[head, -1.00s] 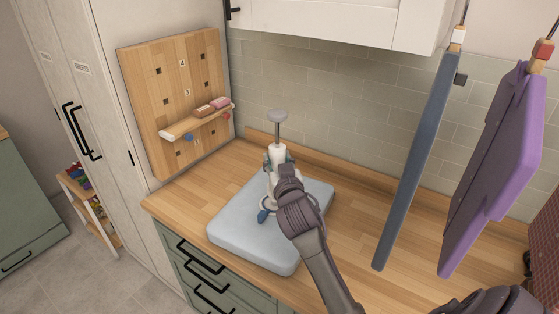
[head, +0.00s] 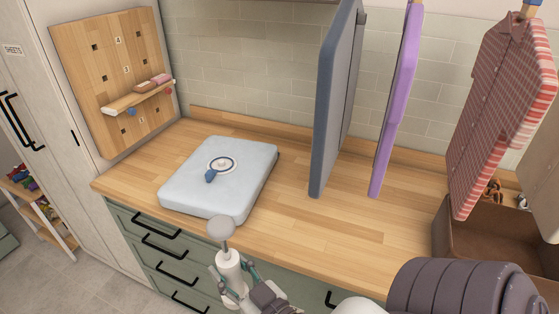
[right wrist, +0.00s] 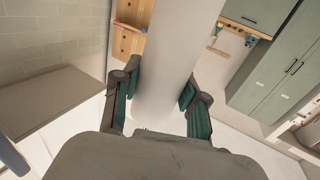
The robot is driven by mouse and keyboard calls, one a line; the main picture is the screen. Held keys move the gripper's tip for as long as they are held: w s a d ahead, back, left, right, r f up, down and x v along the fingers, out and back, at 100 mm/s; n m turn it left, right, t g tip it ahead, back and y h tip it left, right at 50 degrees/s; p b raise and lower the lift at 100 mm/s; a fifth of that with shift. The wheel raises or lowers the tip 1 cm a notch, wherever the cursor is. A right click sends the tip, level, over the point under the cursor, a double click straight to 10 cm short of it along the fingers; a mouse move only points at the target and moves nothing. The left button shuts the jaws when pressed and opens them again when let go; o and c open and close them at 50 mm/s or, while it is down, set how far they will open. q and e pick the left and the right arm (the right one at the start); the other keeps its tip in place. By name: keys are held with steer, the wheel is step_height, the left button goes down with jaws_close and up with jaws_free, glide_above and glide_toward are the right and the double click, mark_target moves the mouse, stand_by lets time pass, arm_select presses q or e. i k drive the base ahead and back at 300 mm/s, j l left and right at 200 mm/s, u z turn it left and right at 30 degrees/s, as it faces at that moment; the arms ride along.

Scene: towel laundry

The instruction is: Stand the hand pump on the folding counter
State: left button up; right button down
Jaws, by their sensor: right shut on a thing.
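The hand pump (head: 229,263) is a white cylinder with a grey rod and a round grey knob on top. My right gripper (head: 236,276) is shut around its body, teal pads on both sides. The pump is roughly upright, at the bottom of the head view, in front of the counter's front edge; its lower end is hidden. The right wrist view shows its white body (right wrist: 165,65) between the pads. The folding counter (head: 300,225) has a light wooden top. My left gripper is not in view.
A pale blue padded bag (head: 247,165) lies on the counter, with a round valve and blue cap (head: 210,176). Blue (head: 328,110) and purple (head: 393,120) panels and a striped shirt (head: 495,110) hang at the right. A brown bin (head: 480,245) stands below the shirt. Bare wood lies right of the bag.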

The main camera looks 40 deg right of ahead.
mark_target(282, 224)
steer(key=j+z, duration=0.15)
steer(key=z, duration=0.25)
steer(key=i+j+z, duration=0.1)
steer(key=z, duration=0.3)
steer(key=j+z, duration=0.3)
steer(key=z, duration=0.15)
steer(key=j+z, duration=0.25)
steer(key=j, duration=0.75)
steer(key=k+j+z, duration=0.1)
steer(key=j+z, duration=0.15)
steer(key=j, duration=0.75)
steer(key=i, duration=0.4)
